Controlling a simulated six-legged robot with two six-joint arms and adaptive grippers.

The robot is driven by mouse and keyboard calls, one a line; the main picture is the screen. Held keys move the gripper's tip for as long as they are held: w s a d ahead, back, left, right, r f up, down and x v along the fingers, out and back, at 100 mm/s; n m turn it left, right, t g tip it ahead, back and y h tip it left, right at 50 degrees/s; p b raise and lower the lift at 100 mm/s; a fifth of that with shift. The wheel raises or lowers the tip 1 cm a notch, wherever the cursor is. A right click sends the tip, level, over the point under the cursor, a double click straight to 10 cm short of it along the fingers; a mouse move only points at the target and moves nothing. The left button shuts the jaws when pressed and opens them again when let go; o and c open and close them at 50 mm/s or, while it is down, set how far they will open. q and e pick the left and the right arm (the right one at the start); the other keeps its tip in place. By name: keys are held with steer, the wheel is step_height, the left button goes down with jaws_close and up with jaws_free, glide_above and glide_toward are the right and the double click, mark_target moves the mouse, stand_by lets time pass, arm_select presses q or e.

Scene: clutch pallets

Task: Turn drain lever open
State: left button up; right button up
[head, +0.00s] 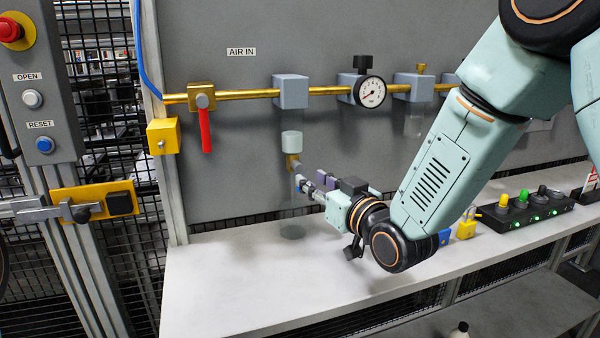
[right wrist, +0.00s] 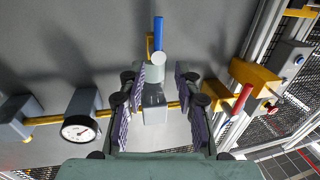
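The drain lever (right wrist: 158,33) is a blue handle on a brass fitting (right wrist: 150,46), below a pale cylinder (right wrist: 157,68) under a grey block on the air line. In the right wrist view, which looks upside down, it points up. In the head view the brass fitting (head: 293,162) shows beside my right gripper (head: 312,184), whose fingers largely cover the lever. In the right wrist view my right gripper (right wrist: 162,80) is open, its dark padded fingers apart with nothing gripped. The lever lies beyond the fingertips. My left gripper is not in view.
A brass pipe (head: 245,95) carries a red lever (head: 205,130), grey blocks and a gauge (head: 370,91). A clear cylinder (head: 292,222) stands on the white bench (head: 220,290) below the drain. A button box and padlocks are at right; the bench's left is clear.

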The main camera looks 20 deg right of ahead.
mark_target(301, 172)
steer(key=x, duration=0.5)
steer(key=shift+w+a, duration=0.1)
steer(key=shift+w+d+f, duration=0.25)
steer(key=shift+w+f, duration=0.05)
steer(key=c, duration=0.3)
steer(key=shift+s+a+r, duration=0.1)
jaws_close()
